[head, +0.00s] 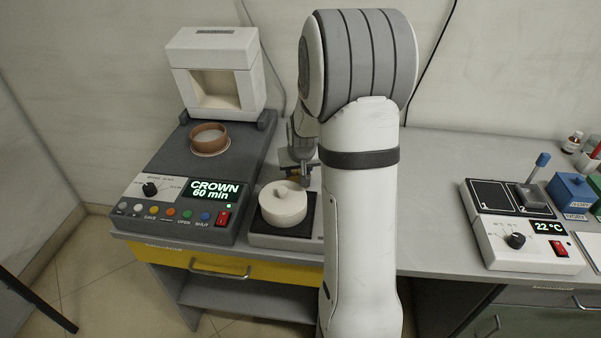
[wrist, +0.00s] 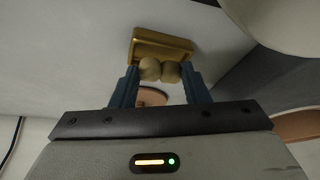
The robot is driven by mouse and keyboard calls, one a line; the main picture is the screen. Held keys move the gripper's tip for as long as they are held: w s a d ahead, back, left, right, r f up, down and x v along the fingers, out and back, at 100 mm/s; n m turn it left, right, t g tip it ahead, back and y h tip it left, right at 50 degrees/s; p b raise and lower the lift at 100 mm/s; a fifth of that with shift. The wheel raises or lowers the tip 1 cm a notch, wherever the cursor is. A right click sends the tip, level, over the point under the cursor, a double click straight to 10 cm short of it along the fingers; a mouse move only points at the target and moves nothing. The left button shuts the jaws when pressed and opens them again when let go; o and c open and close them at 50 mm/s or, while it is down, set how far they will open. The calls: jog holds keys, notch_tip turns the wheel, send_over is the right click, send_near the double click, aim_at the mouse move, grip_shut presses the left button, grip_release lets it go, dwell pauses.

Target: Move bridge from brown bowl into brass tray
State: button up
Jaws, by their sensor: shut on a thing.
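In the wrist view my gripper (wrist: 160,73) has its two blue fingers shut on the bridge (wrist: 149,69), a small tan piece with rounded lobes. The brass tray (wrist: 165,36), a shallow gold rectangle, shows just beyond the fingertips. I cannot tell whether the bridge touches it. In the head view the brown bowl (head: 208,141) stands on the dark grey furnace unit at left, with a pale inside. My arm hides much of the bench there, and the gripper's tip is only partly visible behind the white pot.
A white lidded pot (head: 283,204) stands on a dark plate close in front of my gripper. The white furnace hood (head: 216,72) rises at the back left. The bench between is clear.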

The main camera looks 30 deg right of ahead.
jog(key=shift+f, duration=0.65)
jog(key=shift+s, duration=0.1)
jog(key=shift+f, duration=0.15)
